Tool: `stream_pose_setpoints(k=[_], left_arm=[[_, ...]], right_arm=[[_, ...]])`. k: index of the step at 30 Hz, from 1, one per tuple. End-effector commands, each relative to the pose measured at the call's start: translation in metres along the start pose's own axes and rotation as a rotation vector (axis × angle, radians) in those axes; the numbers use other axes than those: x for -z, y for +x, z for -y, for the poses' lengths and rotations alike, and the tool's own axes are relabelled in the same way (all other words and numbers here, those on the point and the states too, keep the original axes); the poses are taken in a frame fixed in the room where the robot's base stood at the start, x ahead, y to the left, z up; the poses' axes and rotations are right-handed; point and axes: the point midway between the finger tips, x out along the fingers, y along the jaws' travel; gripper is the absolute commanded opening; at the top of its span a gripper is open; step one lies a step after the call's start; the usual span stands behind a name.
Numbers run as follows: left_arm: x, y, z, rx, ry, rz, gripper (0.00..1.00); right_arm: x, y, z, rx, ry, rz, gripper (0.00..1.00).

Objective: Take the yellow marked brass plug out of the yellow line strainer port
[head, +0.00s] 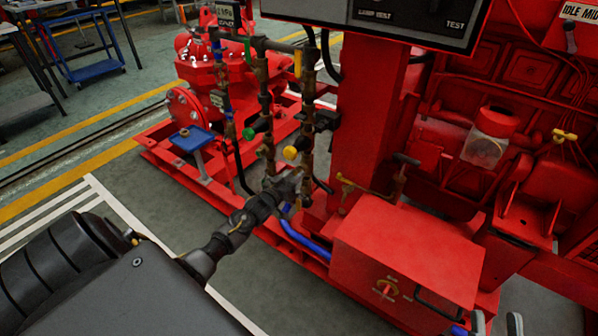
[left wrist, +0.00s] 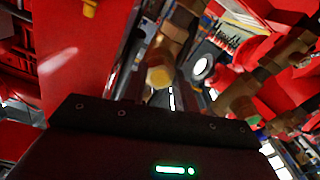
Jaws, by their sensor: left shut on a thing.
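My left gripper (head: 289,187) reaches in from the left to the lower part of the brass pipework. In the left wrist view a yellowish hexagonal brass plug (left wrist: 158,77) stands at the end of a brass fitting (left wrist: 172,45), just beyond the gripper's dark body and between its fingers. My left gripper is shut on the plug, which appears to be still in line with the fitting. In the head view the gripper hides the plug. A round yellow knob (head: 290,153) is on the pipework just above it. My right gripper (head: 497,322) shows only as two spaced grey fingertips at the bottom edge.
Upright brass pipes (head: 264,90) with valves stand close around the left gripper. A red post (head: 362,130) and a red box (head: 408,258) are to the right. A blue hose (head: 305,242) runs below. Open grey floor lies left of the red base frame.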

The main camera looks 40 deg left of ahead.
Motion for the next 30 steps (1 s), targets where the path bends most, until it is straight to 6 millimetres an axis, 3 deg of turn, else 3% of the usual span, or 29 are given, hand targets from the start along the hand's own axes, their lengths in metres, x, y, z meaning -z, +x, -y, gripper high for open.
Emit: stream_pose_setpoints(k=[3, 6, 30], left_arm=[[0.0012, 0.0007, -0.0005, -0.001, -0.178, -0.002, 0.00], [0.0013, 0.0008, -0.0005, -0.001, -0.248, -0.002, 0.00], [0.0015, 0.0003, -0.0005, -0.001, -0.253, -0.003, 0.00]], right_arm=[[0.0000, 0.0000, 0.0000, 0.000, 0.000, 0.000, 0.36], [0.0000, 0.0000, 0.0000, 0.000, 0.000, 0.000, 0.36], [0.0033, 0.0017, -0.0001, 0.000, 0.000, 0.000, 0.36]])
